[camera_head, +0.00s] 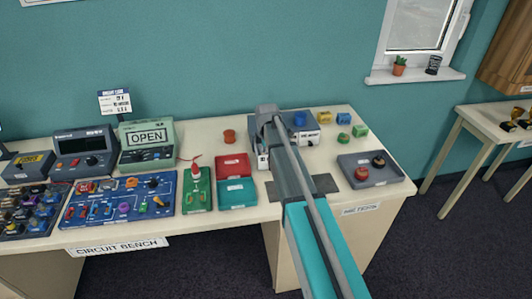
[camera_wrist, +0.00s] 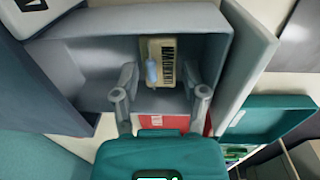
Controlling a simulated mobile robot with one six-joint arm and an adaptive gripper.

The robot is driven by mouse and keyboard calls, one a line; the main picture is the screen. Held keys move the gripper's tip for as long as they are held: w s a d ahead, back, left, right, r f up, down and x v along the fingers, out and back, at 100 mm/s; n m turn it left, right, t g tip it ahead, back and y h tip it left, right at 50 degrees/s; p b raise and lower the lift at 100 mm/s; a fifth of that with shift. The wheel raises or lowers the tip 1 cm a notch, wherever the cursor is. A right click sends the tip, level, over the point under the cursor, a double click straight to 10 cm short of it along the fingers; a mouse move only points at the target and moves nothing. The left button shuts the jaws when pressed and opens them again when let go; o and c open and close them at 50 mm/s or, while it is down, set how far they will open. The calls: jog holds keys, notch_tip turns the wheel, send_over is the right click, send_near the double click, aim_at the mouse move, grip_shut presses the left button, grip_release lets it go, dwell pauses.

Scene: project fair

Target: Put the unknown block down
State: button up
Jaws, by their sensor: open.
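My gripper (camera_wrist: 160,80) is open in the wrist view, with one finger on each side and a gap between them. A cream block-like piece (camera_wrist: 168,48) with dark lettering and a light blue part lies beyond the fingertips, inside a grey open-fronted box (camera_wrist: 95,62). I cannot tell whether the fingers touch it, or whether it is the unknown block. In the head view my arm hides the gripper and most of what lies under it.
A red tray (camera_head: 232,166) and a teal tray (camera_head: 237,193) sit left of my arm. A grey tray (camera_head: 385,176) with two knobs stands right, a dark mat (camera_head: 320,185) at the front. Coloured blocks (camera_head: 343,118) lie behind. Bare bench shows around the red disc (camera_head: 229,136).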

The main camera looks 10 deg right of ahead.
notch_tip(320, 180, up, 12)
jog(key=p, duration=1.1)
jog(key=shift+s+f, duration=0.2)
jog(key=shift+s, duration=0.15)
dwell(0.4)
jog(key=s+m, duration=1.8)
jog(key=s, duration=0.9)
jog(key=shift+d+g, duration=0.3)
jog(key=shift+g, duration=0.1)
jog(key=shift+f, duration=0.1)
jog(key=shift+f+b, duration=0.45)
jog(key=shift+f, duration=0.1)
